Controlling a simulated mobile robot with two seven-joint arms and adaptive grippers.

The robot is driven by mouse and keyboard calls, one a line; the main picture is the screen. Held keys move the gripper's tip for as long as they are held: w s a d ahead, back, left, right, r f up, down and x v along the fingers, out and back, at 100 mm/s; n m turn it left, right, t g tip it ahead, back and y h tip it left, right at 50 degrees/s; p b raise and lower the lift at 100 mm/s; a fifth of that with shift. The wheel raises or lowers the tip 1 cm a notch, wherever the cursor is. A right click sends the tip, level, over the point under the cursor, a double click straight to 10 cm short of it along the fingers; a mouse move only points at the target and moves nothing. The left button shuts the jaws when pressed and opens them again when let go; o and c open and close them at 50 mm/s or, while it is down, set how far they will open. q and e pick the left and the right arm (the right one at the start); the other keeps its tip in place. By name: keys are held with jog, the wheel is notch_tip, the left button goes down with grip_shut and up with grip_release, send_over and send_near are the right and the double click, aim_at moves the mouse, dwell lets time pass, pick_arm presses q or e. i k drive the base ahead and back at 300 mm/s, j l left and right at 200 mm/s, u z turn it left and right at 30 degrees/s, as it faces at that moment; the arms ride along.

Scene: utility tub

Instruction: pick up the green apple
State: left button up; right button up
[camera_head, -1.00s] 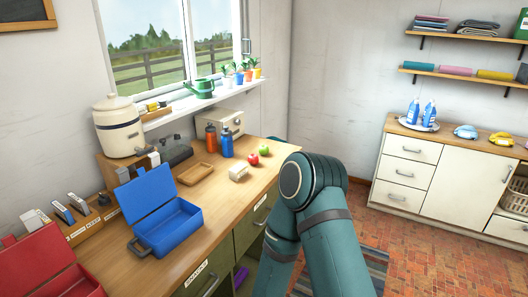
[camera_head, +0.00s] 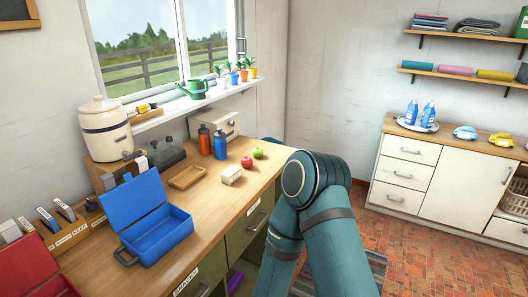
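The green apple (camera_head: 258,152) sits on the wooden worktop, toward its far right end. A red apple (camera_head: 247,162) lies close to its left and slightly nearer. The green apple is fully visible. A teal arm of mine rises from the bottom right of the view, with its rounded joint to the right of the apples and apart from them. Neither gripper shows in this view, so I cannot see what they hold.
On the worktop (camera_head: 216,210) are a cream block (camera_head: 231,175), a wooden tray (camera_head: 188,177), orange and blue bottles (camera_head: 221,143), an open blue toolbox (camera_head: 155,225) and a white box (camera_head: 220,123). Bare wood lies in front of the apples.

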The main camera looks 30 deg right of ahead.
aim_at(258, 152)
jog(key=i+l+z, duration=0.1)
jog(key=l, duration=0.4)
jog(key=i+l, duration=0.35)
jog(key=i+l+z, duration=0.15)
jog(key=l, duration=0.45)
jog(key=i+l, duration=0.35)
jog(key=i+l+z, duration=0.15)
jog(key=l, duration=0.35)
jog(key=i+l, duration=0.35)
jog(key=l+z, duration=0.05)
jog(key=l, duration=0.05)
